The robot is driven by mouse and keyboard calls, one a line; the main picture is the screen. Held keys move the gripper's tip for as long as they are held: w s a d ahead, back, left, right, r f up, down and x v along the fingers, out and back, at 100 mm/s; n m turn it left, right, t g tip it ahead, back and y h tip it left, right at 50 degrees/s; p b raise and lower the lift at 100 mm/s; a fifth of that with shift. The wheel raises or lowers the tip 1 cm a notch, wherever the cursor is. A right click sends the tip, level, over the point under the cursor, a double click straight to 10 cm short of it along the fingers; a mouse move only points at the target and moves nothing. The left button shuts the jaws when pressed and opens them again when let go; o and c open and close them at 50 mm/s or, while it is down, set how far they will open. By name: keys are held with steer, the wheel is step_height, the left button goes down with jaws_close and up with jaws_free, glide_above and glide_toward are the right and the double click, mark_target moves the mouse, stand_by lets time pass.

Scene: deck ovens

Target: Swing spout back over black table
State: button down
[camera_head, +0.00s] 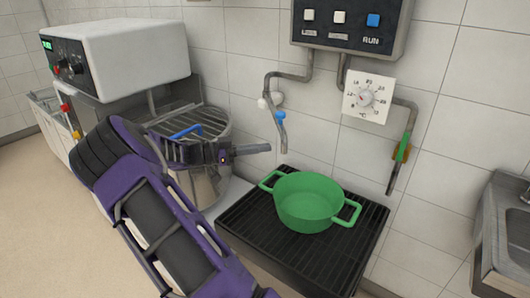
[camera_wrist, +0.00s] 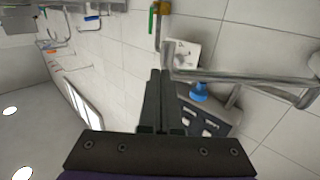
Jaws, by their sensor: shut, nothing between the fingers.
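The grey pipe spout with a blue knob (camera_head: 280,117) hangs on the wall at upper centre, its end (camera_head: 284,145) pointing down. In the wrist view a grey pipe (camera_wrist: 245,80) crosses close beside my fingers, with the blue knob (camera_wrist: 200,93) under it. The black slatted table (camera_head: 345,255) stands below and to the right, against the wall. I cannot tell whether the spout end is over it. My gripper (camera_head: 268,148) is shut and empty, pointing right, left of the spout end. Its fingers also show in the wrist view (camera_wrist: 160,73), apparently apart from the pipe.
A green pot (camera_head: 305,203) with two handles stands on the black table. A second pipe (camera_head: 393,176) with a green handle (camera_head: 403,147) hangs at right, near a white dial (camera_head: 368,97). A steel bowl (camera_head: 205,187) with a wire guard stands behind my arm. A sink (camera_head: 505,225) is at right.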

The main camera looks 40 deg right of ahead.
steer(key=s+v, duration=0.1)
steer(key=v, duration=0.9)
steer(key=shift+a, duration=0.55)
